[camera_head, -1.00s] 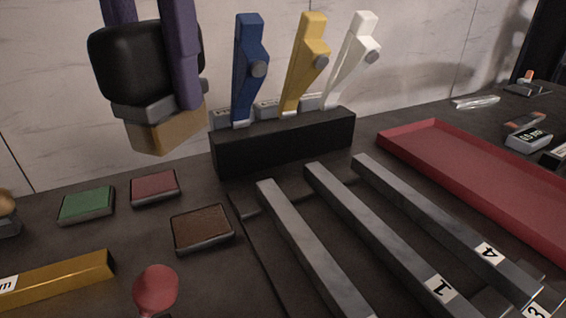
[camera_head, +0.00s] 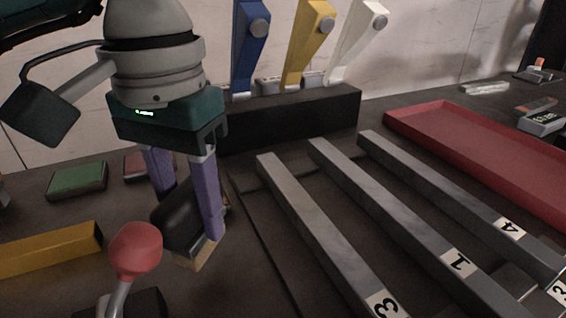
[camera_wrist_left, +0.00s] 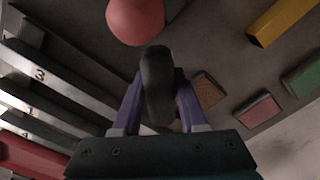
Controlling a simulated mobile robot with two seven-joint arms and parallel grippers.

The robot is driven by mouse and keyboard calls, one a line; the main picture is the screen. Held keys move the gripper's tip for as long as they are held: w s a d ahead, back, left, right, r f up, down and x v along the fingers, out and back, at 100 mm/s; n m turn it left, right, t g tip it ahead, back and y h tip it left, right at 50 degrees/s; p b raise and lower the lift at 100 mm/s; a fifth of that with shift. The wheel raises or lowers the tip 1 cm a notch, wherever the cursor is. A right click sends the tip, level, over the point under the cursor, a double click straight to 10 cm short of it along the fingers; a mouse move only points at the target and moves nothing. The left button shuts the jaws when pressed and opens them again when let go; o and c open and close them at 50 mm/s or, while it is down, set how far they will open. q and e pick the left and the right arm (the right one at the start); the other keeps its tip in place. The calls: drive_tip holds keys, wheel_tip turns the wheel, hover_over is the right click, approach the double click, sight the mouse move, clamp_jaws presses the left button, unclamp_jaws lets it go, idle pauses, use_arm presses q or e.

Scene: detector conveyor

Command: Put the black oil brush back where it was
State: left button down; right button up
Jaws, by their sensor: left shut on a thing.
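The black oil brush (camera_head: 180,219) has a dark rounded body and a tan bristle block at its lower end. My left gripper (camera_head: 187,207) comes down from the upper left and is shut on the brush, a purple finger on each side. In the left wrist view the brush (camera_wrist_left: 158,85) sits between the fingers of my left gripper (camera_wrist_left: 160,98). The brush is low over the table, in front of the brown pad; I cannot tell whether it touches the surface. The brown pad is mostly hidden in the head view but shows in the wrist view (camera_wrist_left: 209,92). My right gripper is not in view.
A red ball knob (camera_head: 135,251) stands close in front of the brush. A green pad (camera_head: 77,180), a red pad (camera_wrist_left: 258,110) and a yellow bar (camera_head: 50,250) lie nearby. Numbered metal rails (camera_head: 325,235), a black lever block (camera_head: 300,115) and a red tray (camera_head: 480,145) are right.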

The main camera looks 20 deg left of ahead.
sight(198, 234)
use_arm(q)
drive_tip(key=shift+f, duration=1.55)
drive_tip(key=shift+f+b, duration=0.2)
drive_tip(key=shift+b, duration=0.15)
drive_tip(key=shift+c, duration=2.2)
unclamp_jaws()
drive_tip(key=shift+r, duration=0.1)
wheel_tip(198, 234, up, 12)
drive_tip(key=shift+r+p, duration=0.15)
drive_tip(key=shift+p, duration=0.5)
